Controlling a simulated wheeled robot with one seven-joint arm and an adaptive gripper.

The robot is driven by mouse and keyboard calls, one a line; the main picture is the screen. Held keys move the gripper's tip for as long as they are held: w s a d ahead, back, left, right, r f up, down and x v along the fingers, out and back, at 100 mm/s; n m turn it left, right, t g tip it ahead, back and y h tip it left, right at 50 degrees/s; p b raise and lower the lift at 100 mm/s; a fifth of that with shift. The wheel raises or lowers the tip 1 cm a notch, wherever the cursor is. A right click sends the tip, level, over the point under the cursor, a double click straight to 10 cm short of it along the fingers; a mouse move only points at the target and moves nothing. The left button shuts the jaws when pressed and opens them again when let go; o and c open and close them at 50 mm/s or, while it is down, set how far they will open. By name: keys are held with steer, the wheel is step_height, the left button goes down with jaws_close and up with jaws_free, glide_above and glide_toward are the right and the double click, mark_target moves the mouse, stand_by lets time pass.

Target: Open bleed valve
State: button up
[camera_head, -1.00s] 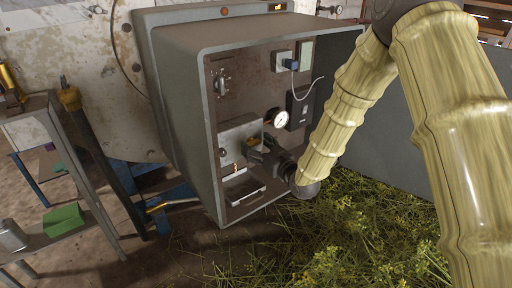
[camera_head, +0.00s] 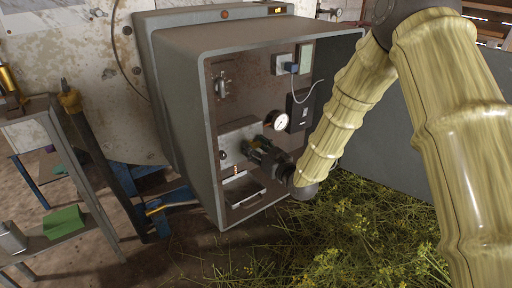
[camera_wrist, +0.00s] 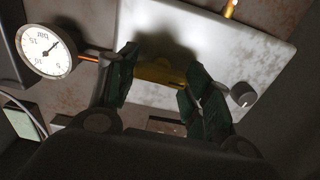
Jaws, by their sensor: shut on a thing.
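A yellow valve handle (camera_wrist: 160,73) sits in front of a pale metal plate (camera_wrist: 220,38) inside the open grey cabinet (camera_head: 213,130). My gripper (camera_wrist: 158,80) has its dark green fingers on either side of the handle and is shut on it. In the head view my gripper (camera_head: 258,150) reaches in from the right, low in the cabinet, and mostly hides the handle. The fingers and wrist also hide the valve body.
A round pressure gauge (camera_head: 281,121) on a copper pipe is close beside my gripper. A small knob (camera_wrist: 243,94) sits on the plate. A dark box (camera_head: 300,108) hangs above right, and a small tray (camera_head: 243,190) is below. Cut plants (camera_head: 350,235) lie underneath.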

steer(key=m+p, duration=0.4)
steer(key=shift+d+r, duration=0.1)
steer(key=shift+r, duration=0.1)
steer(key=m+p, duration=0.2)
steer(key=m, duration=0.2)
steer(key=shift+w+f+m, duration=0.1)
steer(key=shift+f+m, duration=0.05)
steer(key=shift+m, duration=0.25)
steer(key=m+p, duration=0.1)
steer(key=m, duration=0.3)
steer(key=shift+d+f, duration=0.1)
steer(key=shift+f, duration=0.05)
steer(key=m, duration=0.5)
steer(key=shift+f, duration=0.1)
steer(key=o, duration=1)
steer(key=v, duration=1.2)
